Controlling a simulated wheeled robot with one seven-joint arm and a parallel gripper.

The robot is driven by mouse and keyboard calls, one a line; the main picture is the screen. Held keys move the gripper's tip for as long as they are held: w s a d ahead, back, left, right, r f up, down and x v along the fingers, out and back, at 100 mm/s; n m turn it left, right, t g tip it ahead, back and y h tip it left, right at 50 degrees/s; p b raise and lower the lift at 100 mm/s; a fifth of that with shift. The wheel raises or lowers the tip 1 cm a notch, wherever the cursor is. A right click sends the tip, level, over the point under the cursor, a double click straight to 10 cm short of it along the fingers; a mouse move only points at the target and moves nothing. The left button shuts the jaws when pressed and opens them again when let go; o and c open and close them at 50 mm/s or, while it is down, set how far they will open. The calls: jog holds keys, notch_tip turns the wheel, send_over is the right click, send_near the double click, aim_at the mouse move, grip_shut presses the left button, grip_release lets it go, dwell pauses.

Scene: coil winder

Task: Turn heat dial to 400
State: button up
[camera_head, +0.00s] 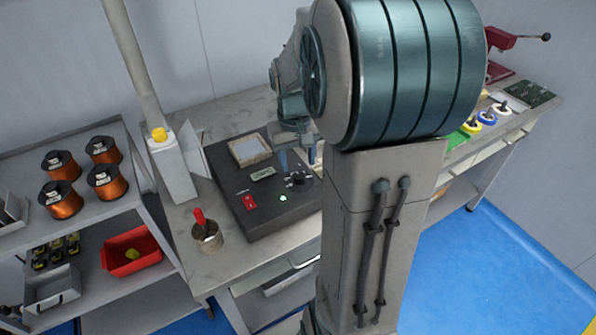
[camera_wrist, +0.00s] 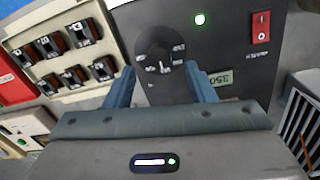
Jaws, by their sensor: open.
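The black heat dial (camera_wrist: 154,50) sits on the dark front of the heating unit (camera_head: 262,222), with a ring of pale markings too small to read. In the wrist view its pointer mark faces the gripper side. A small display (camera_wrist: 218,79) beside it appears to read 350, upside down. The dial also shows in the head view (camera_head: 298,179). My gripper (camera_wrist: 159,70) is open and empty, its two blue fingers on either side of the dial's near edge. Whether they touch it, I cannot tell. My gripper (camera_head: 297,157) shows in the head view, partly hidden by my arm.
A lit green lamp (camera_head: 283,198) and a red switch (camera_head: 249,202) are close to the dial. A cup with a red-handled tool (camera_head: 207,236) stands left of the unit. Copper spools (camera_head: 61,199) fill the left shelf.

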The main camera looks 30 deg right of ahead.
aim_at(298, 175)
jog(key=shift+f, duration=2.25)
jog(key=shift+c, duration=0.3)
jog(key=shift+d, duration=0.1)
jog(key=c, duration=0.9)
jog(key=m, duration=0.8)
jog(key=shift+m, duration=0.3)
jog(key=shift+w, duration=0.1)
